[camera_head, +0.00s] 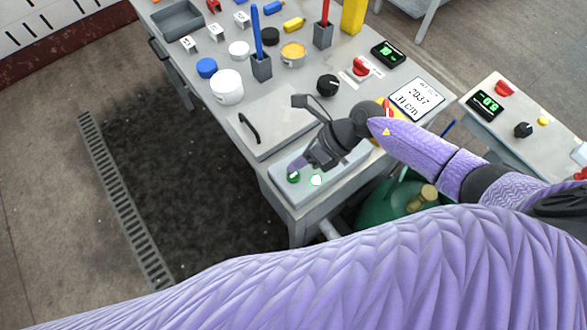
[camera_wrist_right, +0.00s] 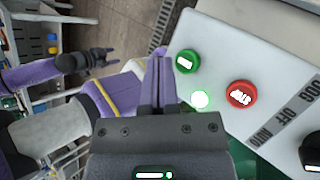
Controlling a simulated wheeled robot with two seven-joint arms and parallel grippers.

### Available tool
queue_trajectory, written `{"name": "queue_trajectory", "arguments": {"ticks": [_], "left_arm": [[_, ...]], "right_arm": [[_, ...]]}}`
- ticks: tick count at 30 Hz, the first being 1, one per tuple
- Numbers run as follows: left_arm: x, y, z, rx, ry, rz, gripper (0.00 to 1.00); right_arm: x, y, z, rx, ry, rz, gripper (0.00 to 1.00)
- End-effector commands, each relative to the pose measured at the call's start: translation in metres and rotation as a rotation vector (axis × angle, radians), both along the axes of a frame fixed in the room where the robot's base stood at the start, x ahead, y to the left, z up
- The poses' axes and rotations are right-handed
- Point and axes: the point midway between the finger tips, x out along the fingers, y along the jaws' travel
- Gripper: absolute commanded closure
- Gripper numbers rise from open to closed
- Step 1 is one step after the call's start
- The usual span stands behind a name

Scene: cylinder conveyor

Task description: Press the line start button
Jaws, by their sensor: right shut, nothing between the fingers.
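A control panel at the front corner of the bench carries a green button (camera_wrist_right: 187,61) with a white mark. A lit green-white lamp (camera_wrist_right: 200,99) and a red button (camera_wrist_right: 241,94) are beside it. In the head view the green button (camera_head: 293,178) shows just under my right gripper (camera_head: 294,168), near the lit lamp (camera_head: 316,180). The right gripper is shut and empty; its fingertips (camera_wrist_right: 158,52) point down by the green button. Whether they touch it I cannot tell. My left gripper (camera_wrist_right: 105,56) shows small in the wrist view, away from the panel; its jaw state is unclear.
The panel also has a dark selector knob (camera_wrist_right: 312,150). On the bench are a handled lid (camera_head: 250,128), a white cylinder (camera_head: 227,86), pen holders, a black knob (camera_head: 328,85) and a display (camera_head: 388,53). A second console (camera_head: 515,125) stands right. Floor is open at left.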

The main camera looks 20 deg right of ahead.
Motion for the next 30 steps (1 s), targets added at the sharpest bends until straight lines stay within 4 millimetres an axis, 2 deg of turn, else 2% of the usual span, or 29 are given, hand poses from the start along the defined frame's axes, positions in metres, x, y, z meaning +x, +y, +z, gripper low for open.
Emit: {"name": "queue_trajectory", "arguments": {"ticks": [1, 9, 18, 30], "left_arm": [[0.001, 0.0, 0.009, 0.0, -0.002, 0.0, 0.41], [0.002, 0.002, 0.029, 0.003, -0.006, -0.001, 0.41], [0.002, 0.009, 0.027, 0.014, -0.005, -0.005, 0.41], [0.002, 0.006, 0.027, 0.009, -0.006, -0.003, 0.41]], "right_arm": [[0.0, 0.0, 0.01, -0.001, -0.001, 0.0, 1.0], [0.0, 0.0, 0.033, 0.001, -0.001, 0.0, 1.0], [0.0, 0.0, 0.03, 0.0, 0.0, 0.0, 1.0], [0.0, 0.001, 0.031, 0.004, 0.0, -0.003, 1.0]]}}
